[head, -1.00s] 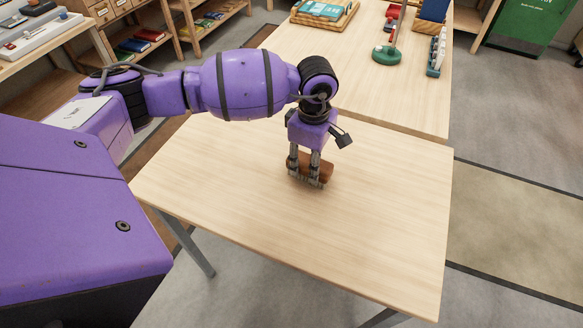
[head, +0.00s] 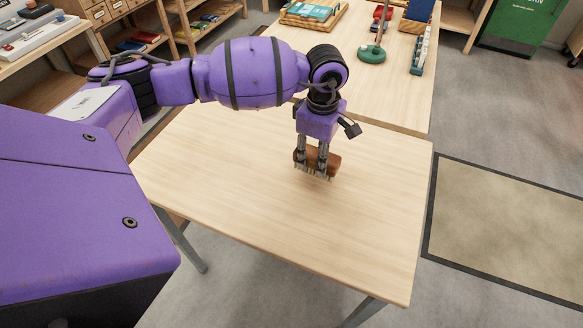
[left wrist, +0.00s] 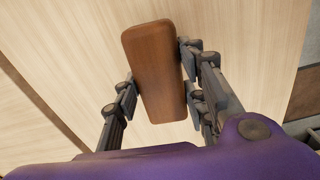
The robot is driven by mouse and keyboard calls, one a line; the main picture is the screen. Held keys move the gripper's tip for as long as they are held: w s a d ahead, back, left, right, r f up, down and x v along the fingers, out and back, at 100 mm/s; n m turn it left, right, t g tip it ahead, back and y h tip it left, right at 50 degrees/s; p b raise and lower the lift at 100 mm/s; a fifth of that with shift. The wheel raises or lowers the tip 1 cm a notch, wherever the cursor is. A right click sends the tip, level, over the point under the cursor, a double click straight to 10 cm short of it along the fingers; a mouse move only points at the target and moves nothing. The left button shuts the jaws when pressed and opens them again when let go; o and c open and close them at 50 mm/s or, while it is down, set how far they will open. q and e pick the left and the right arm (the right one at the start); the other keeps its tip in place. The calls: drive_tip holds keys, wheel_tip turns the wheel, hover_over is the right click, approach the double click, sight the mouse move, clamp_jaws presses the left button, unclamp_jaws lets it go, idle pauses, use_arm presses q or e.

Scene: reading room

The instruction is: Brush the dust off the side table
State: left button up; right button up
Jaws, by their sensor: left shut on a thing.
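My left gripper (head: 312,166) is shut on a brown wooden brush (head: 333,160) over the back part of the side table (head: 250,205). In the head view the pale bristles point down at the tabletop; I cannot tell whether they touch it. In the left wrist view the brush's smooth back (left wrist: 155,70) lies between the fingers of my left gripper (left wrist: 158,98). No dust is plain to see on the bare tabletop. My right gripper is not in view.
A longer table (head: 385,90) adjoins the side table at the back. It holds a wooden tray with a teal book (head: 318,9), a green-based object (head: 371,54) and a blue-grey rack (head: 418,52). Shelves (head: 205,25) stand back left. A bordered mat (head: 510,225) lies on the floor at right.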

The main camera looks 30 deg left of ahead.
use_arm(q)
drive_tip(key=shift+a+r+p, duration=0.2)
drive_tip(key=shift+r+p, duration=0.1)
drive_tip(key=shift+r, duration=0.65)
wheel_tip(320, 180, up, 2)
drive_tip(key=shift+d+r+p, duration=0.15)
drive_tip(key=shift+r+p, duration=0.05)
drive_tip(key=shift+p, duration=0.25)
drive_tip(key=shift+r, duration=0.6)
